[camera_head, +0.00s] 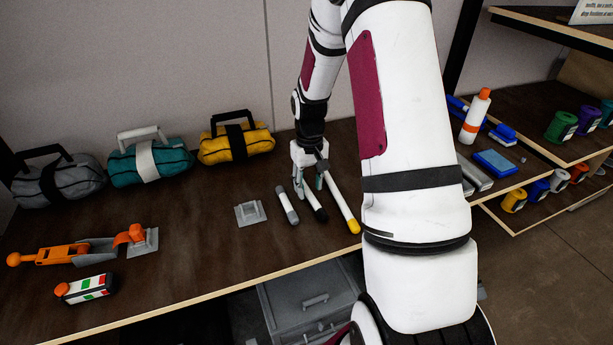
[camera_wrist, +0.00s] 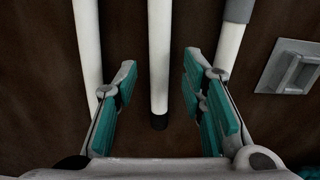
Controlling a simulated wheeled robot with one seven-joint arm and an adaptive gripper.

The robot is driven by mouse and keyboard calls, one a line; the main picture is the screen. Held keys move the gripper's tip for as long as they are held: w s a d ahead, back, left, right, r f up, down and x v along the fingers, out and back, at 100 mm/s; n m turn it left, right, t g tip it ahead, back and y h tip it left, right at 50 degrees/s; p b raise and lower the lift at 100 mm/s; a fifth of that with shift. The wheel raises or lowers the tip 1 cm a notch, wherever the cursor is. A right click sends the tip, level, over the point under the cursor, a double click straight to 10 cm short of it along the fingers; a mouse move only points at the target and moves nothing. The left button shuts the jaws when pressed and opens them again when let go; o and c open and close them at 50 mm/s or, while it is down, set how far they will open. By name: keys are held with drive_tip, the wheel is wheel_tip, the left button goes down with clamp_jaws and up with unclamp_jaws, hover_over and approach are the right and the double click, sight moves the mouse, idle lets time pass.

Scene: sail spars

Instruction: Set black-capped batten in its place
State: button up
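The black-capped batten (camera_head: 320,214) is a white rod lying on the dark tabletop, its black near end showing beyond my gripper in the head view. My gripper (camera_head: 310,184) is low over its far part, pointing down. In the wrist view the white batten (camera_wrist: 159,45), with a dark lower end, runs between the two teal-padded fingers of my gripper (camera_wrist: 160,70). The fingers are spread, with a gap on each side of the rod. A yellow-capped batten (camera_head: 343,202) lies to the right and a grey-capped batten (camera_head: 287,205) to the left.
A grey bracket plate (camera_head: 250,213) lies left of the battens. An orange and grey fitting (camera_head: 75,252) and a striped box (camera_head: 86,289) are farther left. Several bags, including a yellow one (camera_head: 236,143), line the wall. A bottle (camera_head: 475,115) stands at right.

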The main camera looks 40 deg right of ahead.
sight(309, 191)
drive_tip(key=shift+f+b, duration=0.3)
drive_tip(key=shift+f, duration=0.7)
drive_tip(key=shift+c, duration=0.9)
clamp_jaws()
drive_tip(key=shift+r+p, duration=1.55)
drive_tip(key=shift+r, duration=1.7)
